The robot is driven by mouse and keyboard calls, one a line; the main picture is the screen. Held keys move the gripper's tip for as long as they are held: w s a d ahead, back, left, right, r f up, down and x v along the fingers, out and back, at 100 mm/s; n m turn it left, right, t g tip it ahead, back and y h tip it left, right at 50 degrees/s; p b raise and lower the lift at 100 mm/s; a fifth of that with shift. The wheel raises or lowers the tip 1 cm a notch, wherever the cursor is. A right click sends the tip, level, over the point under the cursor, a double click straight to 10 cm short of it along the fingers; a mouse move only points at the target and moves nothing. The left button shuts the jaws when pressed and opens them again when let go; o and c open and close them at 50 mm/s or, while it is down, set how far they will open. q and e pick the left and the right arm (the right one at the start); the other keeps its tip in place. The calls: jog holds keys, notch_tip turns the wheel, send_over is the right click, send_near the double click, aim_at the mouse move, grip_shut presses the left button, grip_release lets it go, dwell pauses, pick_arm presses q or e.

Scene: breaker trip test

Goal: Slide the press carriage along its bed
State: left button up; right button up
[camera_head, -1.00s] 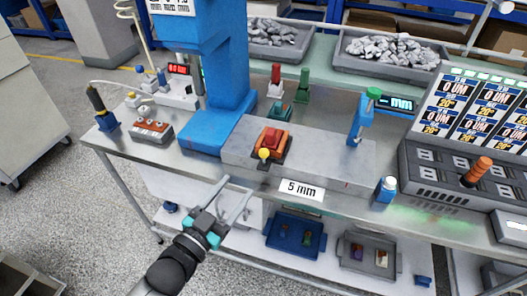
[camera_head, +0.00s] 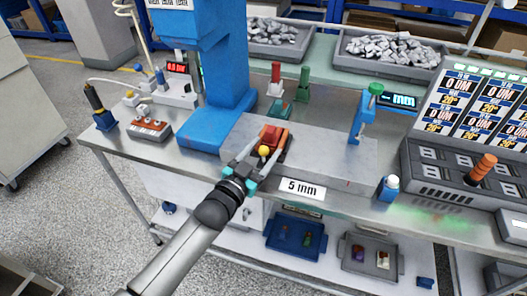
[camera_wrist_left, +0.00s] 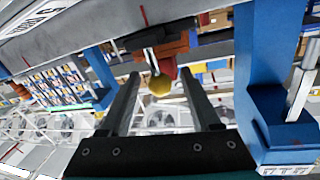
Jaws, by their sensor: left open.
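The press carriage (camera_head: 273,139) is a red and orange block with a yellow ball knob (camera_head: 264,151) on its near side. It sits on the grey metal bed (camera_head: 325,160) beside the blue press column. My left gripper (camera_head: 257,153) is open, with its two fingers reaching toward the carriage, one on each side of the knob. In the left wrist view the yellow knob (camera_wrist_left: 159,85) shows between the open fingers (camera_wrist_left: 163,100), near their tips, with red and orange parts behind it. I cannot tell whether a finger touches the knob. My right gripper is not in view.
The blue press column (camera_head: 224,75) stands left of the carriage. A blue stand with a green knob (camera_head: 363,115) is at the bed's right part. A "5 mm" label (camera_head: 301,189) is on the front edge. A control panel (camera_head: 465,165) stands right. The bed between carriage and stand looks clear.

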pick_arm(q)
grip_shut()
dwell(0.6)
dwell(0.9)
